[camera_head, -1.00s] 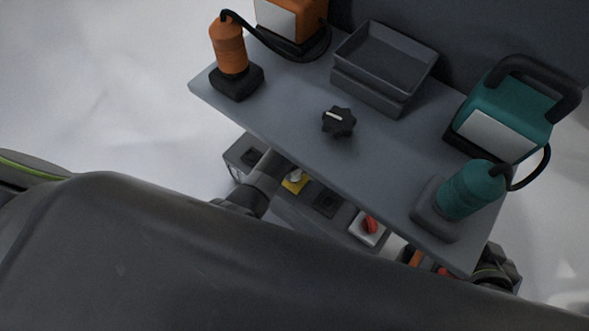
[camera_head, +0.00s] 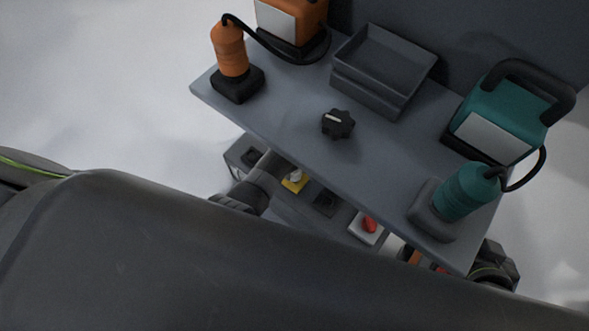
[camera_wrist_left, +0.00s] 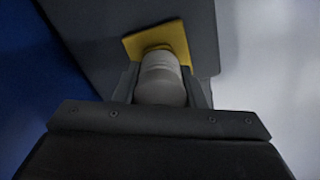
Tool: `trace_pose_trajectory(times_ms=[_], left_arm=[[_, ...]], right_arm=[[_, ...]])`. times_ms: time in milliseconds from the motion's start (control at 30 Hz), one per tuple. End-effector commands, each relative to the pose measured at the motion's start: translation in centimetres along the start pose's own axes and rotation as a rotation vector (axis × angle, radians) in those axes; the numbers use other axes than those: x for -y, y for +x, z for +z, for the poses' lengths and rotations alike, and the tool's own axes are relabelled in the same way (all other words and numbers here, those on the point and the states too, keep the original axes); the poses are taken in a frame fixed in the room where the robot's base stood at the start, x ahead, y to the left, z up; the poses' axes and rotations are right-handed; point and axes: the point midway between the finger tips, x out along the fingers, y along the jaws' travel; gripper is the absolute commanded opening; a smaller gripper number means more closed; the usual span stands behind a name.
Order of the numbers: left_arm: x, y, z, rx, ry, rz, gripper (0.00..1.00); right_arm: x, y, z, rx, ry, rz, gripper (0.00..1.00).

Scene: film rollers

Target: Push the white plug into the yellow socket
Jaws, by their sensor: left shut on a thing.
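The yellow socket (camera_head: 291,186) is a square plate on the grey panel below the shelf. The white plug (camera_head: 296,175) is at it, mostly hidden by the shelf edge and my arm in the head view. In the left wrist view the plug (camera_wrist_left: 161,80) sits between the fingers of my left gripper (camera_wrist_left: 161,92), which is shut on it. Its far end meets the yellow socket plate (camera_wrist_left: 156,40); how deep it sits I cannot tell. My right gripper (camera_head: 492,270) seems to be the dark part at the lower right, with its jaws unclear.
The grey shelf (camera_head: 300,135) overhangs the panel. On it stand a black knob (camera_head: 338,124), a grey tray (camera_head: 384,70), an orange tool (camera_head: 231,58) and a teal tool (camera_head: 465,190). A red switch (camera_head: 369,224) is on the panel to the right.

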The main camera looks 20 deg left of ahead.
Motion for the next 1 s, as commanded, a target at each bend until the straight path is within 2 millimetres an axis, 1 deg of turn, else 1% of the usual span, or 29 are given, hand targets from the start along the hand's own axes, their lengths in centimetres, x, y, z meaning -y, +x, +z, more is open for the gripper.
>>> trace_pose_trajectory(times_ms=[600,633,700,800,1000], left_arm=[[0.0,1.3,0.0,-0.001,0.000,0.000,0.10],[0.0,1.2,0.0,-0.001,0.000,0.001,0.41],[0.0,1.2,0.0,-0.001,0.000,0.001,0.50],[0.0,1.2,0.0,0.000,0.000,0.000,0.62],[0.0,1.2,0.0,0.000,0.000,0.000,0.62]], right_arm=[[-0.1,0.6,0.8,0.000,0.000,0.000,0.38],[-0.1,0.6,0.8,0.000,0.000,0.000,0.38],[-0.1,0.5,0.8,0.000,0.000,0.000,0.38],[-0.1,0.5,0.8,0.000,0.000,0.000,0.38],[-0.1,0.5,0.8,0.000,0.000,0.000,0.38]])
